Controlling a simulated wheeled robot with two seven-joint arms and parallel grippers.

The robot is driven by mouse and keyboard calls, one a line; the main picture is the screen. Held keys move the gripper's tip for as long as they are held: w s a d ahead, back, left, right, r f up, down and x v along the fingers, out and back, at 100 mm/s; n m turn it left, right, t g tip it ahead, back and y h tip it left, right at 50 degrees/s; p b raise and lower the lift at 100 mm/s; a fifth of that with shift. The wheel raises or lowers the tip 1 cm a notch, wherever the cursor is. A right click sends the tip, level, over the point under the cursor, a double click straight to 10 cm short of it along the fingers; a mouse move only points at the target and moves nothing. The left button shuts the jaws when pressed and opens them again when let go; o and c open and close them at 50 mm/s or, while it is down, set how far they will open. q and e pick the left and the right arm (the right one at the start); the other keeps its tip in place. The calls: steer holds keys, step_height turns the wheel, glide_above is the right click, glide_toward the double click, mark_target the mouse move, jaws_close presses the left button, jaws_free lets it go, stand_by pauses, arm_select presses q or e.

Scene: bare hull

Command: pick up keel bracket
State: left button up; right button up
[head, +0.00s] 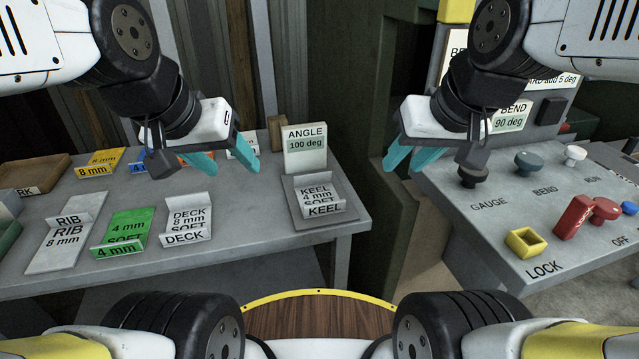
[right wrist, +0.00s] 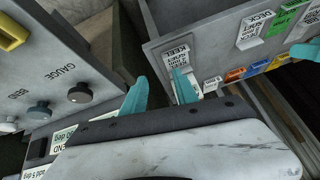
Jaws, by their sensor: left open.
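The keel bracket (head: 318,197) is a small bent grey-white piece marked KEEL, 4 mm, SOFT. It lies on a grey plate (head: 299,208) at the right end of the grey table. In the right wrist view the bracket (right wrist: 175,55) shows just beyond one fingertip. My left gripper (head: 225,150) is open and empty above the table, left of and behind the bracket. My right gripper (head: 412,157) is open and empty, right of the bracket, over the gap beside the console; its fingers also show in the right wrist view (right wrist: 158,92).
An ANGLE 100 deg sign (head: 305,149) stands just behind the bracket. The rib piece (head: 66,236), green piece (head: 122,232) and deck piece (head: 186,217) lie to the left. A console (head: 520,200) with knobs, a yellow LOCK socket (head: 525,243) and a red lever (head: 572,217) stands right.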

steer(key=w+a+f+n+g+h, duration=0.1)
steer(key=w+a+f+n+g, duration=0.1)
steer(key=w+n, duration=0.4)
steer(key=n+g+h, duration=0.1)
steer(key=n+g, duration=0.3)
steer(key=n, duration=0.9)
glide_above(325, 203)
steer(key=f, duration=1.7)
steer(key=shift+s+d+f, duration=0.15)
steer(key=shift+s+f, duration=0.1)
steer(key=shift+f, duration=0.05)
steer(key=shift+n, duration=0.3)
steer(key=f, duration=0.8)
steer(key=shift+w+a, duration=0.2)
jaws_close()
steer(key=shift+r, duration=0.1)
